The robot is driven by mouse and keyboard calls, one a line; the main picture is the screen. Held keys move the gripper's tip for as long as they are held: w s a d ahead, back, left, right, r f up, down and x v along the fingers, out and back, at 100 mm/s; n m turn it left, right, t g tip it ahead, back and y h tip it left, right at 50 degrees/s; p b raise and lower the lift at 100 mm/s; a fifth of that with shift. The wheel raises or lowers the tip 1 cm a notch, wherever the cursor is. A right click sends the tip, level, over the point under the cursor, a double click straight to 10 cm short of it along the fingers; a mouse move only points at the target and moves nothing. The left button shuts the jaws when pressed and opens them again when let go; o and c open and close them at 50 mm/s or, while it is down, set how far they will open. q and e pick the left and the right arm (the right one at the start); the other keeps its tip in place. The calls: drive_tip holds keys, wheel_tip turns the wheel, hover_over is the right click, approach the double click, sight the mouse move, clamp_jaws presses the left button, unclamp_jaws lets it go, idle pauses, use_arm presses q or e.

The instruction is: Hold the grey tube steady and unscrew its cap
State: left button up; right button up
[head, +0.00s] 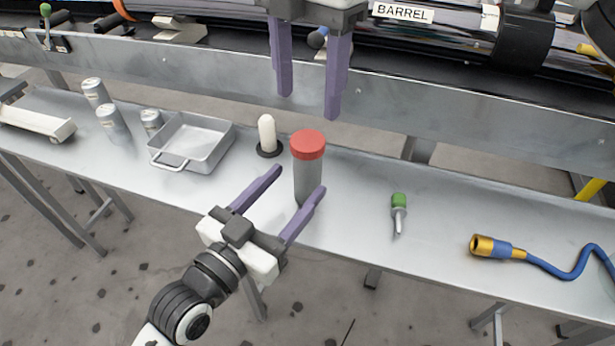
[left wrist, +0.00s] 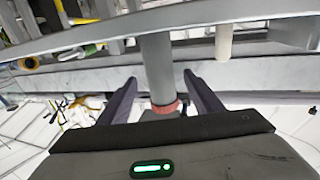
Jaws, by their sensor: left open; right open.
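The grey tube (head: 308,180) stands upright on the metal bench with its red cap (head: 308,144) on top. My left gripper (head: 298,180) is open, low over the bench, with its purple fingers reaching toward the tube from the front left. In the left wrist view, the tube (left wrist: 157,65) shows between the two open fingers, with the red cap (left wrist: 164,106) toward the bottom of the picture. I cannot tell whether a finger touches the tube. My right gripper (head: 310,105) is open and empty, pointing down above and behind the cap.
A white peg on a black base (head: 267,133) stands just left of the tube. A metal tray (head: 217,150) and several cans (head: 110,122) are farther left. A green-handled screwdriver (head: 398,210) and a blue cable (head: 545,265) lie to the right. A raised rail (head: 400,105) runs behind.

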sight(300, 179)
use_arm(q)
drive_tip(key=x, duration=0.6)
drive_tip(key=shift+s, duration=0.1)
drive_tip(key=shift+c, duration=0.5)
drive_tip(key=c, duration=1.4)
drive_tip(key=shift+a, duration=0.1)
clamp_jaws()
use_arm(e)
drive_tip(key=m, duration=0.4)
drive_tip(key=shift+m, duration=0.3)
drive_tip(key=m, duration=0.3)
drive_tip(key=shift+m, duration=0.3)
drive_tip(key=shift+f+m, duration=0.4)
drive_tip(key=shift+f, duration=3.65)
